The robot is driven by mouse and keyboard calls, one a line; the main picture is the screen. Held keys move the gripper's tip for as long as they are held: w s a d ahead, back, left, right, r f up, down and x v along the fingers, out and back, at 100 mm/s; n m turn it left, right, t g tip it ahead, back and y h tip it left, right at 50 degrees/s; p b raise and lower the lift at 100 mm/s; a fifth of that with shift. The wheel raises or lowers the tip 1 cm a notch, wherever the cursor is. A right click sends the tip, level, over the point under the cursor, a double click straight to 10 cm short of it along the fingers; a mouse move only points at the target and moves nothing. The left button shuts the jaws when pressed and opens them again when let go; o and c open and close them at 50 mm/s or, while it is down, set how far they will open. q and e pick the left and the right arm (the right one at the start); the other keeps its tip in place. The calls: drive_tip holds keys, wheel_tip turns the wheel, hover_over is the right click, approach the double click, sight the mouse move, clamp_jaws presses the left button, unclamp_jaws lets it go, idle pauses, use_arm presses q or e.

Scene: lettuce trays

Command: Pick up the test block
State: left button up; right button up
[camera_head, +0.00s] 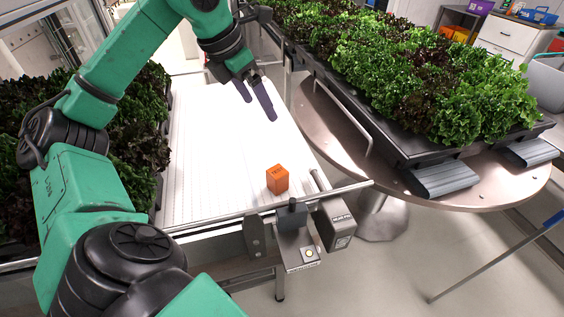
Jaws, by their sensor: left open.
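The orange test block (277,179), a small cube with dark marking on its top, sits on the white conveyor surface (215,150) near its front right corner. My left gripper (257,103) is above the conveyor, farther back than the block and a little to its left. Its two dark fingers are apart with nothing between them, and they do not touch the block. The right gripper is not in view.
A metal rail and a grey sensor box (334,225) edge the conveyor's front. A tray of lettuce (405,150) stands on a round metal table (330,125) at right. More lettuce (140,120) lies at left, partly behind my arm. The white surface around the block is clear.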

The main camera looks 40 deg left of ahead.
use_arm(q)
wheel_tip(320, 180, down, 6)
drive_tip(key=b, duration=1.3)
approach(281, 178)
drive_tip(key=a, duration=0.3)
drive_tip(key=x, duration=0.3)
drive_tip(key=b+x, duration=0.1)
drive_tip(key=x, duration=0.2)
drive_tip(key=shift+w+d+f+b, duration=0.25)
drive_tip(key=shift+w+b, duration=0.05)
drive_tip(key=shift+w, duration=0.1)
drive_tip(key=x, duration=0.7)
drive_tip(key=shift+w+f, duration=0.2)
drive_tip(key=shift+w, duration=0.1)
drive_tip(key=shift+d+r, duration=0.1)
drive_tip(key=shift+r, duration=0.05)
clamp_jaws()
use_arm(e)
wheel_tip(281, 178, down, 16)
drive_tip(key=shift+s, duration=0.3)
